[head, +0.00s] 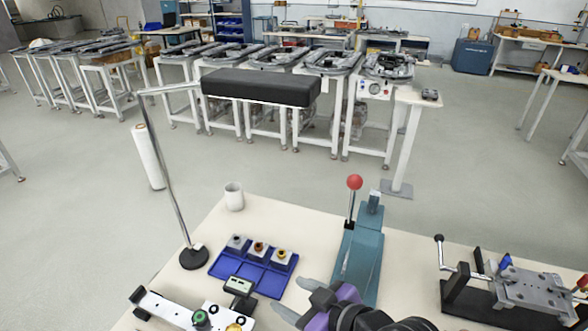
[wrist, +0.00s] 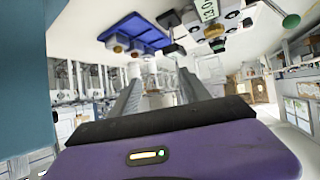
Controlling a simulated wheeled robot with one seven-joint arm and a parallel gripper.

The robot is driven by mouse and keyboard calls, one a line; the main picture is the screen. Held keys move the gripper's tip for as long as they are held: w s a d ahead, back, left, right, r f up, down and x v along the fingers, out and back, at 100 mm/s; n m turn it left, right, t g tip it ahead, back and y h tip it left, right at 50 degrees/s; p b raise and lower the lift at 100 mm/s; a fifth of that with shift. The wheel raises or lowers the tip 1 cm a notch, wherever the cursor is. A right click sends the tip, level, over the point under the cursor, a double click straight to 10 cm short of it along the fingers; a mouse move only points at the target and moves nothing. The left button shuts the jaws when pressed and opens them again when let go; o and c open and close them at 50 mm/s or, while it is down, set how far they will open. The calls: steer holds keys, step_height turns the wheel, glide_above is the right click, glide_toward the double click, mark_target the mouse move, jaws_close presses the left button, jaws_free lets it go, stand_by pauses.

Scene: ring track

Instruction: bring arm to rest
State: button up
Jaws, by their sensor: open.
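My gripper (head: 290,297) is low over the near part of the cream workbench (head: 205,233), at the end of my purple and black arm. It lies just left of the teal press and just right of the blue tray in the picture. In the wrist view, the two grey fingers of my gripper (wrist: 157,80) stand apart with nothing between them. The wrist view is tipped over, with the bench at the top. I cannot tell the exact height of the gripper above the bench.
A teal lever press (head: 365,255) with a red knob stands close to my gripper. A blue tray (head: 228,265) holds small blocks, beside a small display (head: 240,285). A lamp (head: 262,88) overhangs; a white cup (head: 233,196) and a clamp fixture (head: 530,292) also stand there.

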steer(key=s+d+r+m+t+h, duration=0.1)
steer(key=s+d+m+t+h, duration=0.3)
steer(key=d, duration=0.3)
steer(key=s+d+r+m+t+h, duration=0.1)
steer(key=s+d+m+t, duration=0.35)
steer(key=d, duration=0.25)
steer(key=s+d+g+h, duration=0.1)
steer(key=s+d, duration=0.2)
steer(key=s, duration=0.9)
steer(key=s+d+m+g+h, duration=0.1)
steer(key=s+d+h, duration=0.1)
steer(key=s, duration=1)
steer(key=shift+d+r, duration=0.25)
steer(key=shift+d, duration=0.25)
